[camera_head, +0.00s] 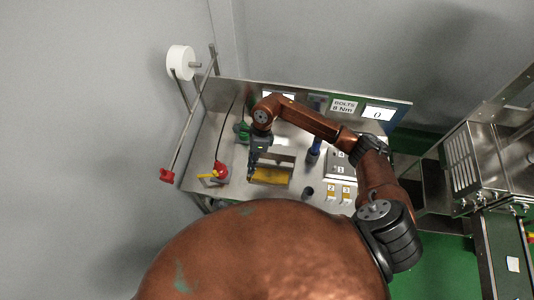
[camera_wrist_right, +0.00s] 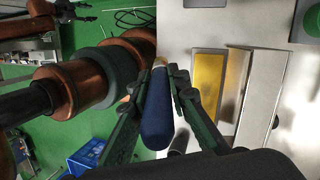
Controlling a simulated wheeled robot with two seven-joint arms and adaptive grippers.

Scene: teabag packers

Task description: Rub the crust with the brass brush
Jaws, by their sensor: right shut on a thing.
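My right gripper (camera_head: 256,156) hangs over the bench just left of the yellow-faced steel block. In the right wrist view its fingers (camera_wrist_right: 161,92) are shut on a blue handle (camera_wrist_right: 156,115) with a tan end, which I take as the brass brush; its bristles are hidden. The yellow face (camera_head: 271,175) lies in a steel frame and also shows in the right wrist view (camera_wrist_right: 208,72). I cannot tell the crust from the yellow surface, nor whether the brush touches it.
Another blue-handled tool (camera_head: 315,148) stands to the right of the block. A red and yellow valve-like part (camera_head: 217,173) is at left. A steel back wall with signs (camera_head: 343,106) bounds the bench.

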